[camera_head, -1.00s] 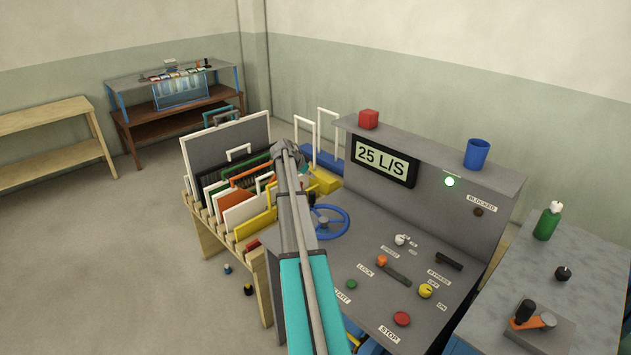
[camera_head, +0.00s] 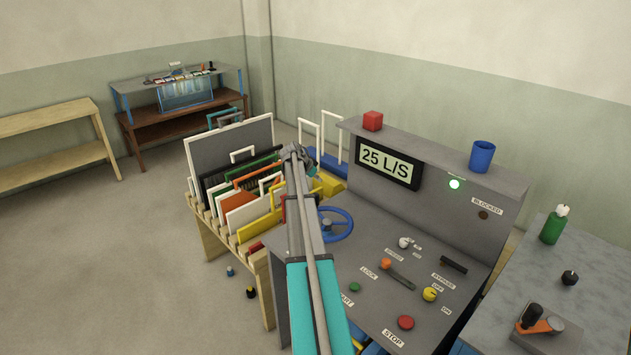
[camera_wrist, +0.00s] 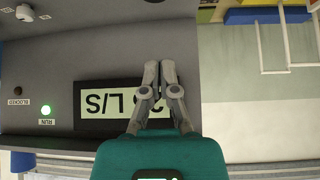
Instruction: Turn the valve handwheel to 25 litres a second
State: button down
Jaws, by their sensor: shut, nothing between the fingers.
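The blue valve handwheel (camera_head: 341,236) lies on the left part of the grey console (camera_head: 390,260), partly hidden behind my arm in the head view. The display (camera_head: 384,163) on the console's upright panel reads 25 L/S; it also shows upside down in the wrist view (camera_wrist: 110,104). My gripper (camera_wrist: 160,66) is shut and empty, its fingertips together in front of the display in the wrist view. In the head view my arm reaches up past the handwheel, and the gripper end is above and left of it. The handwheel is not in the wrist view.
A green lamp (camera_head: 454,184) marked RUN is lit; the BLOCKED lamp (camera_head: 483,215) is dark. A red block (camera_head: 373,121) and a blue cup (camera_head: 481,155) stand on the console top. A wooden rack (camera_head: 215,235) of framed panels stands left. Console buttons lie right of my arm.

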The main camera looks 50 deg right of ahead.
aim_at(316, 193)
jog(key=shift+s+d+f+b, duration=0.1)
jog(key=shift+d+f+b, duration=0.15)
jog(key=shift+f+b, duration=1.25)
jog(key=shift+d+f+b, duration=0.2)
jog(key=shift+f+b, duration=1.05)
jog(key=shift+f, duration=0.3)
jog(key=shift+w+a, duration=0.25)
jog(key=shift+a, duration=0.55)
jog(key=shift+d, duration=0.15)
